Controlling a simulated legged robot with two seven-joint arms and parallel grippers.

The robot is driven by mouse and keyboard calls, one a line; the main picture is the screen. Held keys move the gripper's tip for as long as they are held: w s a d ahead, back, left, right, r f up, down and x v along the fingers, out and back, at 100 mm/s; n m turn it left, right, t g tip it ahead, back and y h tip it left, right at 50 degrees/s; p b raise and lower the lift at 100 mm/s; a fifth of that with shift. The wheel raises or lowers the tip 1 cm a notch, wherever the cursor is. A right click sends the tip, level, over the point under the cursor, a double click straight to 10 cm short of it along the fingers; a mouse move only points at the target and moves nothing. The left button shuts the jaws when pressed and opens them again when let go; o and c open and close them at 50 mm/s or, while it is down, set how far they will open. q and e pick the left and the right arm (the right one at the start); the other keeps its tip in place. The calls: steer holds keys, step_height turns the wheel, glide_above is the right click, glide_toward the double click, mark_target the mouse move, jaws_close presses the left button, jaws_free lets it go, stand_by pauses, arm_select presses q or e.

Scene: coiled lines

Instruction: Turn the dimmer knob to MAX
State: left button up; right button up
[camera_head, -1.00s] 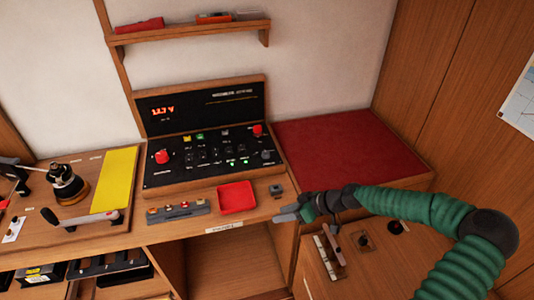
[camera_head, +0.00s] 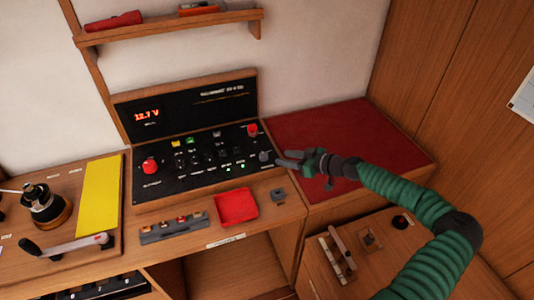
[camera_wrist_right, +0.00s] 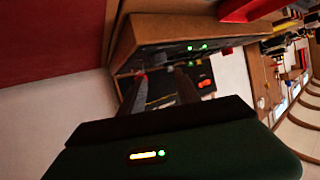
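The black control panel (camera_head: 205,175) stands on the wooden counter. A dark grey round knob (camera_head: 264,156) is at its lower right end; it looks like the dimmer, but its label and pointer are too small to read. My right gripper (camera_head: 281,159) is just right of this knob, fingers pointing left toward it. The fingers are apart with nothing visible between them; whether a tip touches the knob I cannot tell. In the right wrist view the open fingers (camera_wrist_right: 158,82) point at the panel (camera_wrist_right: 215,45), and the knob cannot be made out. My left gripper is out of view.
Red knobs sit at the panel's left (camera_head: 150,167) and upper right (camera_head: 253,130), with small switches between. A red mat (camera_head: 350,150) is clear at right. A shelf (camera_head: 170,27) hangs above.

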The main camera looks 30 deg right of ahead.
mark_target(266, 155)
steer(key=p+x, duration=0.1)
steer(key=x, duration=0.7)
steer(key=shift+w+f, duration=0.15)
steer(key=shift+w, duration=0.15)
steer(key=shift+w+a+f, duration=0.25)
steer(key=shift+w, duration=0.15)
steer(key=shift+c, duration=0.6)
jaws_close()
